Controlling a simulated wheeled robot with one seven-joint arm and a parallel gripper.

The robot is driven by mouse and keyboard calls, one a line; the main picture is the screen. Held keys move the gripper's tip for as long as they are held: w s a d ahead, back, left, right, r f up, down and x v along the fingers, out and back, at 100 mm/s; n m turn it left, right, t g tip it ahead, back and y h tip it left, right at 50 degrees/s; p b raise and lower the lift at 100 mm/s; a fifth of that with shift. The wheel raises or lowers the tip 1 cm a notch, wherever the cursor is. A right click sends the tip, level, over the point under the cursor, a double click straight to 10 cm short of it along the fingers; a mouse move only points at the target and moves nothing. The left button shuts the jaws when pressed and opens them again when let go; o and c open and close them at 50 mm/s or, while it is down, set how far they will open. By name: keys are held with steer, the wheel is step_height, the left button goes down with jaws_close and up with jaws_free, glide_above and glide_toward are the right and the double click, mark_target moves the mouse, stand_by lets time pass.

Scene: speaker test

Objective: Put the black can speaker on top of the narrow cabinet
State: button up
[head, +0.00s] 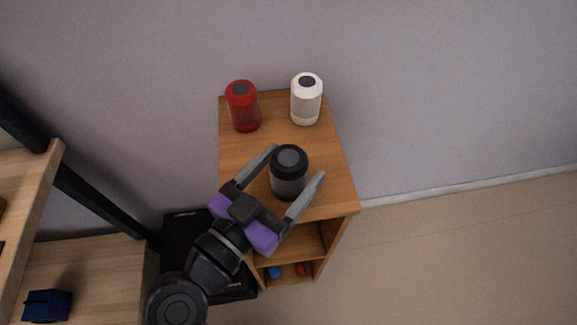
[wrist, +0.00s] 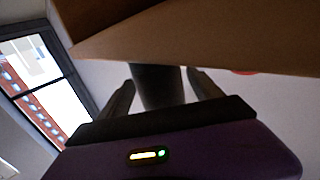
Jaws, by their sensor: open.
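The black can speaker (head: 289,180) stands upright on the wooden top of the narrow cabinet (head: 239,157), near its front edge. My gripper (head: 297,162) is open, with one finger on each side of the speaker. In the wrist view the dark speaker body (wrist: 158,88) shows between the spread fingers of my gripper (wrist: 160,78). The cabinet's edge (wrist: 200,40) hides the speaker's base there. I cannot tell whether either finger touches the speaker.
A red can speaker (head: 243,107) and a white can speaker (head: 306,100) stand at the back of the cabinet top. Small blue and red items lie in the cabinet's lower shelf. A wooden shelf unit (head: 30,185) is at the left. The floor at right is clear.

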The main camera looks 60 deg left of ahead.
steer(key=shift+r, duration=0.15)
steer(key=shift+s+d, duration=0.15)
steer(key=shift+s, duration=0.2)
steer(key=v, duration=1.1)
steer(key=shift+b, duration=0.4)
steer(key=shift+s, duration=0.15)
